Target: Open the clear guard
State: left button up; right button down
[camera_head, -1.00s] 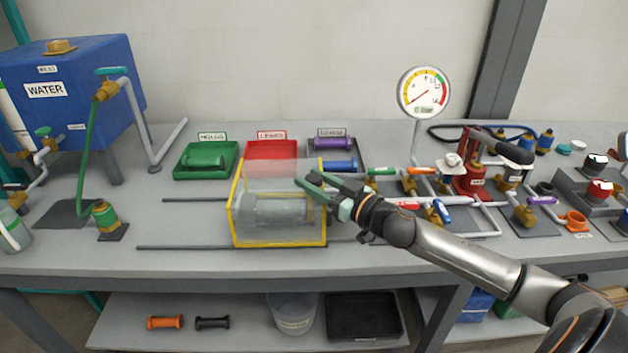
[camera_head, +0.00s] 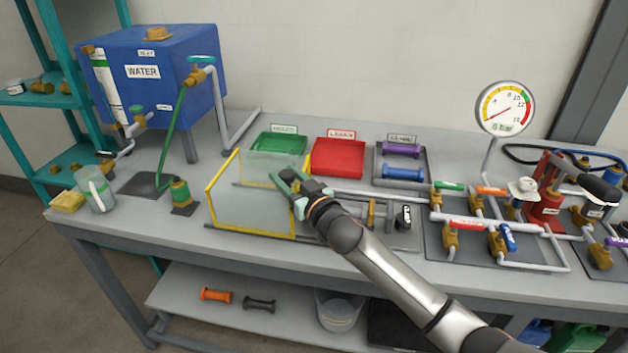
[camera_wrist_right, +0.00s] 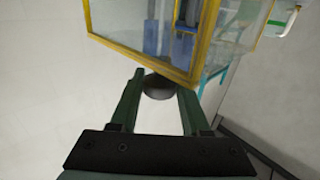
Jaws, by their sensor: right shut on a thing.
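The clear guard (camera_head: 250,205), a see-through box with yellow edges, stands on the bench over two grey rails (camera_head: 345,240), toward their left part. My right gripper (camera_head: 288,182) is at the guard's right side. In the right wrist view, its two green fingers (camera_wrist_right: 158,100) are shut on a dark round knob (camera_wrist_right: 158,87) by the guard's yellow edge (camera_wrist_right: 150,60). Right of the guard, the space over the rails is uncovered, with a small brass-coloured post (camera_head: 372,212) and a dark fitting (camera_head: 403,217). My arm hides part of this area. My left gripper is not in view.
Green (camera_head: 277,143), red (camera_head: 338,158) and grey (camera_head: 385,182) trays stand behind the guard. A green hose coupling (camera_head: 181,194) stands left of it, near the blue water tank (camera_head: 160,80). Valves and pipes fill the right. Some bare bench lies between the coupling and the guard.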

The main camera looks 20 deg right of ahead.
jog(key=shift+w+a, duration=0.45)
jog(key=shift+a, duration=0.35)
jog(key=shift+c, duration=2)
grip_release()
jog(key=shift+d, duration=0.1)
jog(key=v, duration=1.2)
jog(key=shift+s, duration=0.25)
jog(key=shift+d, duration=0.1)
